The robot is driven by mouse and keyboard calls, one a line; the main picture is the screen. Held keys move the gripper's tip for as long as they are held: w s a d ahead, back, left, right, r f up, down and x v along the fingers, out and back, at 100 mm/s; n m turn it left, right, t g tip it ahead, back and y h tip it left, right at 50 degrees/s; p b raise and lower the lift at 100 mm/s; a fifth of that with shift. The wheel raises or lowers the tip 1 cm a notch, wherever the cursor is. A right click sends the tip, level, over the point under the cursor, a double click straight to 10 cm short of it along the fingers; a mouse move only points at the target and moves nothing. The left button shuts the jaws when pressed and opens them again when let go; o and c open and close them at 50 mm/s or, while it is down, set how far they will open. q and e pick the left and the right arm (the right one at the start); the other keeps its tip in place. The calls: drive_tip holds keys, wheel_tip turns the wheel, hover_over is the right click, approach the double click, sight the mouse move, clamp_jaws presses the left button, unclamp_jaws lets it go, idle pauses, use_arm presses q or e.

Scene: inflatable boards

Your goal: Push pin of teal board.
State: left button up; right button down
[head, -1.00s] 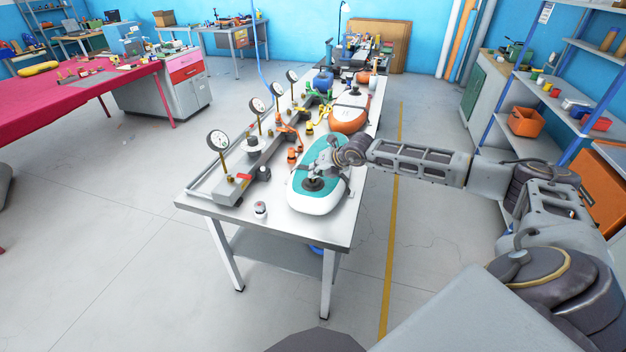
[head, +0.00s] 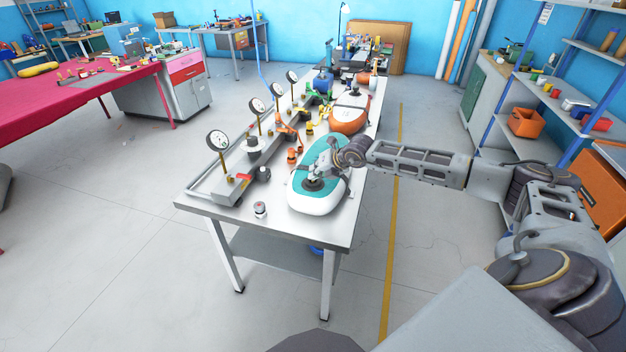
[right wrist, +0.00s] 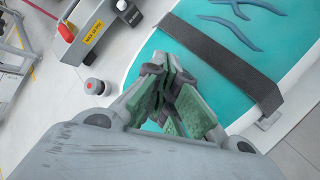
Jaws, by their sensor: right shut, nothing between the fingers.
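The teal board (head: 323,156) with white edges lies on the metal table's near right part. Its dark round valve (head: 313,184) is on the near end. The board also fills much of the right wrist view (right wrist: 195,57), with a dark strap (right wrist: 220,62) across it. My right gripper (head: 316,176) is over the near end of the board, its fingertips at the valve. In the right wrist view its green-padded fingers (right wrist: 160,88) are closed together with nothing between them. They hide the valve and its pin there. My left gripper is not in view.
An orange and white board (head: 349,115) lies behind the teal one. Several gauges and a grey manifold (head: 245,170) stand along the table's left side. A small white and red jar (head: 260,209) stands near the front table edge (head: 290,229).

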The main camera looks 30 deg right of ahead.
drive_tip(key=shift+r, duration=0.1)
drive_tip(key=shift+r+p, duration=0.4)
drive_tip(key=shift+r, duration=0.7)
drive_tip(key=shift+r, duration=0.1)
drive_tip(key=shift+r+p, duration=0.6)
drive_tip(key=shift+r, duration=2.3)
